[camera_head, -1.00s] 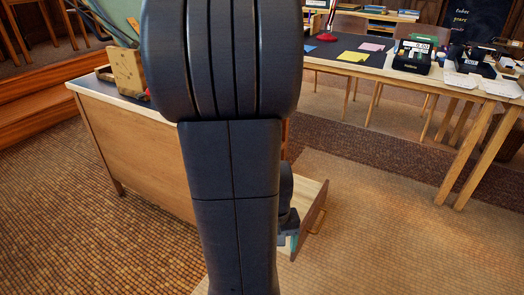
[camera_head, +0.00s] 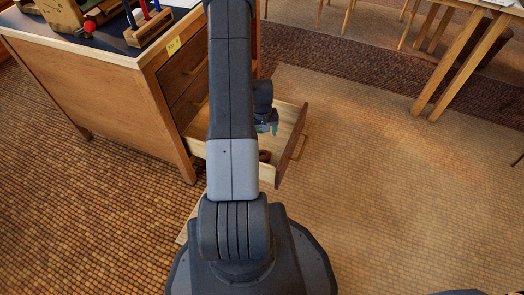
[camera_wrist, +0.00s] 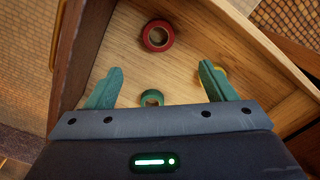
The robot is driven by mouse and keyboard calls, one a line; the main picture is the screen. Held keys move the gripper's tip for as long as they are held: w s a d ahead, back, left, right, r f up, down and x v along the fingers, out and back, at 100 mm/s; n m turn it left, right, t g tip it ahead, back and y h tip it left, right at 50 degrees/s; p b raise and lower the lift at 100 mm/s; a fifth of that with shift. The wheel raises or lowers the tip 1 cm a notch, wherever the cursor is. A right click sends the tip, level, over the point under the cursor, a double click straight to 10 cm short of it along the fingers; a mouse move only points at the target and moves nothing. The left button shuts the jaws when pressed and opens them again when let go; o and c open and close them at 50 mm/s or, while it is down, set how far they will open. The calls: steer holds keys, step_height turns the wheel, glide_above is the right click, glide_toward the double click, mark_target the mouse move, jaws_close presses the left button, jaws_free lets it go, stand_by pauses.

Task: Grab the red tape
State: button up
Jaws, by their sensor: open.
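The red tape (camera_wrist: 158,36) is a roll lying flat on the wooden floor of an open drawer (camera_wrist: 185,62), in the upper middle of the wrist view. A dark red shape (camera_head: 264,156) shows in the drawer (camera_head: 288,140) in the head view, partly hidden by my arm. My gripper (camera_wrist: 160,68) is open, its green fingers wide apart with nothing held. The red tape lies beyond the fingertips, roughly centred between them. My gripper also shows over the drawer in the head view (camera_head: 268,128).
A green tape roll (camera_wrist: 151,98) lies between my fingers in the picture. A yellow roll (camera_wrist: 223,71) is mostly hidden behind the right finger. Drawer walls stand close on both sides. The desk (camera_head: 110,105) is left of my arm; open floor lies right.

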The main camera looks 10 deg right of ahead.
steer(key=f+b, duration=0.1)
steer(key=f, duration=0.3)
steer(key=f+b, duration=0.1)
steer(key=f, duration=0.4)
steer(key=shift+w+d+f+b, duration=0.1)
steer(key=shift+w+b, duration=0.1)
steer(key=shift+b, duration=0.15)
step_height(320, 180, down, 5)
steer(key=shift+s+f+b, duration=0.15)
steer(key=shift+b, duration=1.1)
steer(key=c, duration=1.1)
